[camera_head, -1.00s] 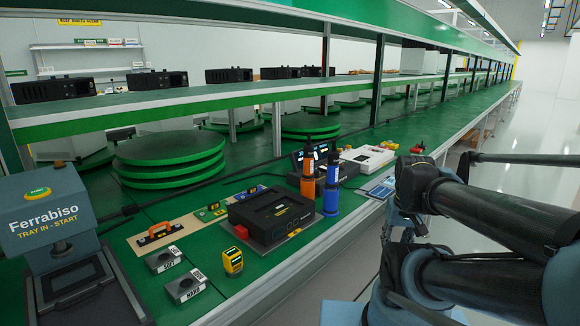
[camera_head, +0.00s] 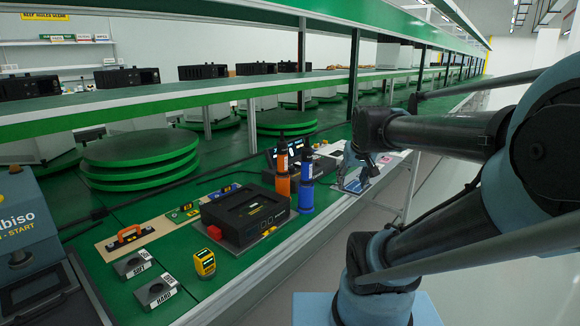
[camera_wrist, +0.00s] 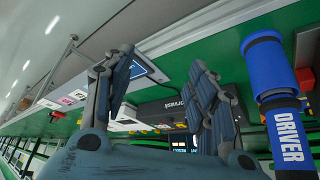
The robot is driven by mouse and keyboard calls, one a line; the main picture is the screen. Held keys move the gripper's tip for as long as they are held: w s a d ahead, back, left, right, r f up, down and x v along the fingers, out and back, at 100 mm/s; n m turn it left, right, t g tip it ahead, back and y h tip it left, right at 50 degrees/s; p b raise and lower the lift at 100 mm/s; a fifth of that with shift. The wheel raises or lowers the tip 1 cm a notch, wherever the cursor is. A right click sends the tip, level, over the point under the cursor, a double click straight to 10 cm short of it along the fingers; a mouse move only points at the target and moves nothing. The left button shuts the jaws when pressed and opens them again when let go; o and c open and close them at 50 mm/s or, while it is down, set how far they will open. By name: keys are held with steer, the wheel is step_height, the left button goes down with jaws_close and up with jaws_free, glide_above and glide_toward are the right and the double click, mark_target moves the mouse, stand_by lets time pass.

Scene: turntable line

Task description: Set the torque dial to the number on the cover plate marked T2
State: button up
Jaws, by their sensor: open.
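My gripper (camera_head: 365,174) is over the bench's front edge, just right of the blue driver (camera_head: 306,185). In the wrist view my gripper (camera_wrist: 160,88) has its two ridged fingers spread with nothing held between them. The blue driver, lettered DRIVER (camera_wrist: 286,132), stands apart to the right there. An orange driver (camera_head: 282,175) stands upright left of the blue one in the head view. I cannot pick out the torque dial in either view. Small plates (camera_head: 183,212) lie on the bench, but no T2 mark is legible.
A black box (camera_head: 243,217) sits in front of the drivers. A yellow device (camera_head: 204,263), SOFT block (camera_head: 134,263), HARD block (camera_head: 156,293) and orange-handled tool (camera_head: 125,237) lie left. A shelf (camera_head: 180,97) runs above the bench. A dark screened unit (camera_head: 322,155) stands behind the drivers.

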steer(key=w+a+r+n, duration=0.1)
steer(key=w+a+r, duration=0.1)
steer(key=w+r, duration=0.3)
step_height(320, 180, up, 9)
steer(key=n+g, duration=0.6)
glide_above(290, 167)
step_height(290, 167, down, 16)
steer(key=shift+w+f, duration=0.1)
steer(key=shift+f, duration=0.05)
steer(key=shift+c, duration=0.4)
steer(key=c, duration=1)
